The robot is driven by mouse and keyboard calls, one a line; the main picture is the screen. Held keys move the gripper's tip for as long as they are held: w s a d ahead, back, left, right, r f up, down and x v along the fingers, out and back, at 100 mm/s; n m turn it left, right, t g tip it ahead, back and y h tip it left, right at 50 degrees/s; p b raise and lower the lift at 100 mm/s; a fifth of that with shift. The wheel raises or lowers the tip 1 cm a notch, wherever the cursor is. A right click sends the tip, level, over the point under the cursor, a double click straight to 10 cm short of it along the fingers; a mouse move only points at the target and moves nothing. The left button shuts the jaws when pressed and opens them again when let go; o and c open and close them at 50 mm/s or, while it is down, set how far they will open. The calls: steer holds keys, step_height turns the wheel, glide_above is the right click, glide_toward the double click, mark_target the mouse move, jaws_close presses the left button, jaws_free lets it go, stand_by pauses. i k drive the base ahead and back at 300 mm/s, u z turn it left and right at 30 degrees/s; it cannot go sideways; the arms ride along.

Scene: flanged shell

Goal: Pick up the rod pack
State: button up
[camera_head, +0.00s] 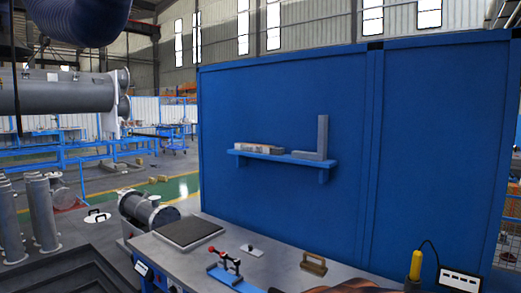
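A pale, long, flat pack (259,147) lies on the left part of a blue wall shelf (285,158). It looks like the rod pack, but its label is too small to read. A grey L-shaped square (322,140) stands on the shelf just right of it, with its foot pointing left towards the pack.
Below the shelf, a grey bench (285,258) carries a dark plate (188,231), a red-handled clamp (230,265), a brown-handled block (313,264) and a yellow tool (416,266). A blue panel (420,150) stands behind. Grey flanged cylinders (42,212) stand left.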

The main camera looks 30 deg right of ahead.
mark_target(250, 148)
steer(key=z, duration=1.15)
steer(key=k, duration=0.25)
steer(key=u, duration=1.7)
steer(key=i, duration=1.15)
steer(key=z, duration=0.45)
steer(key=i, duration=1)
steer(key=z, duration=0.8)
